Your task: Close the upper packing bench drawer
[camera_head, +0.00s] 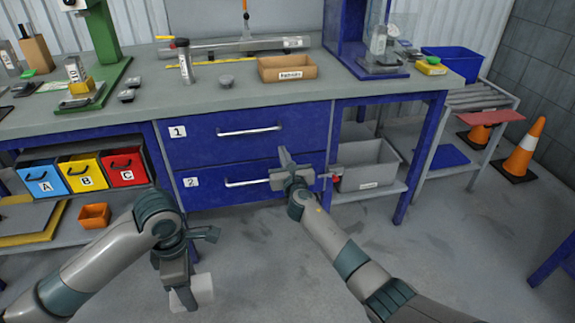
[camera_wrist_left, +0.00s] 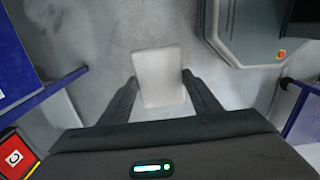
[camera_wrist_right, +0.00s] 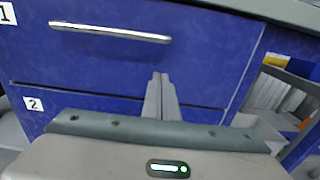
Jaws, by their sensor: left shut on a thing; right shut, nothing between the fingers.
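The upper drawer (camera_head: 285,122), labelled 1 and with a silver bar handle, is in the blue packing bench and also fills the top of the right wrist view (camera_wrist_right: 205,55). Its front looks nearly flush with the bench; I cannot tell whether a small gap remains. The lower drawer (camera_head: 215,197), labelled 2, is beneath it. My right gripper (camera_head: 283,152) is shut and empty, its fingertips in front of the drawers near the seam; contact is unclear. My left gripper (camera_head: 188,298) is shut on a pale grey-white block (camera_wrist_left: 159,78), held low over the floor.
The bench top (camera_head: 215,92) carries a cardboard bin (camera_head: 288,70) and tools. Blue, yellow and red bins sit on the shelf at left, with an orange bin (camera_head: 94,215) below. A grey crate (camera_head: 368,170) stands right of the drawers. A cone (camera_head: 524,148) is further right.

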